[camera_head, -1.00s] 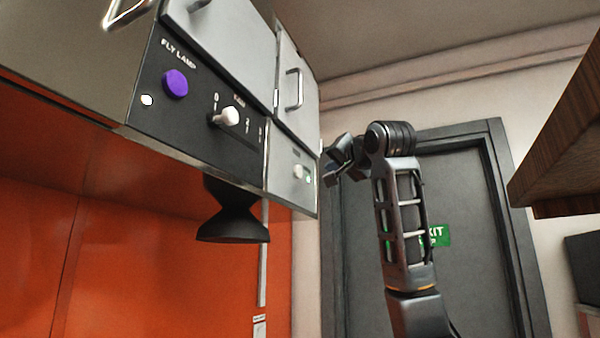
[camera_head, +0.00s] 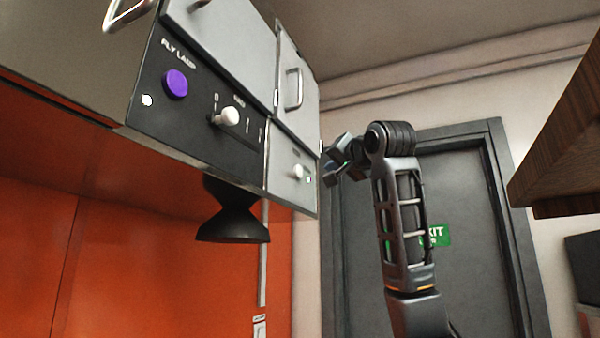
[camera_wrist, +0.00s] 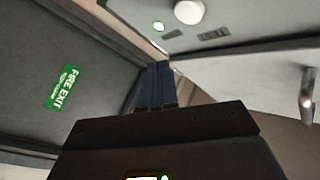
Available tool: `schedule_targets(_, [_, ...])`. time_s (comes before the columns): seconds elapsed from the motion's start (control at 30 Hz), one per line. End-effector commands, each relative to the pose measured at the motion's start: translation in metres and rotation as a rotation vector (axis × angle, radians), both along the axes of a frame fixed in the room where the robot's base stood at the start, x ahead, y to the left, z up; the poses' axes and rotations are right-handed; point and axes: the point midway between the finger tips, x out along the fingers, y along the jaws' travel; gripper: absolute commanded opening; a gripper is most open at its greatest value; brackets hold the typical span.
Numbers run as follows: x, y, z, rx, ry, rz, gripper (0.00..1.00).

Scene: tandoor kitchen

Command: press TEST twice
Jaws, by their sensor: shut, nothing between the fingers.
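A white round button (camera_head: 297,171) sits on the light grey panel at the right end of the overhead unit. A small green-white light (camera_head: 308,180) is beside it, and the label above is too small to read. The wrist view shows the white button (camera_wrist: 188,12) at the top edge, the lit green light (camera_wrist: 158,26) and dark label patches too blurred to read. My gripper (camera_wrist: 158,68) is shut and empty, its tips below the button in that view and apart from it. In the head view my gripper (camera_head: 336,152) is just right of the panel.
The black panel to the left carries a purple FLY LAMP button (camera_head: 175,84) and a white-knobbed selector (camera_head: 229,116). A black flared hood (camera_head: 232,215) hangs below. A grey door (camera_head: 465,230) stands behind my arm. A wooden shelf (camera_head: 560,165) juts in at the right.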

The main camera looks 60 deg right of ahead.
Motion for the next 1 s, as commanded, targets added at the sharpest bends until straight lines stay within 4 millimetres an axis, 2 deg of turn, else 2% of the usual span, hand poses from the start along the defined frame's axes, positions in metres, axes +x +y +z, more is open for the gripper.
schedule_targets(0.8, [-0.001, 0.0, 0.001, -0.001, -0.001, 0.0, 0.0])
schedule_targets(1.0, [-0.015, 0.004, 0.009, -0.01, -0.012, 0.004, 0.0])
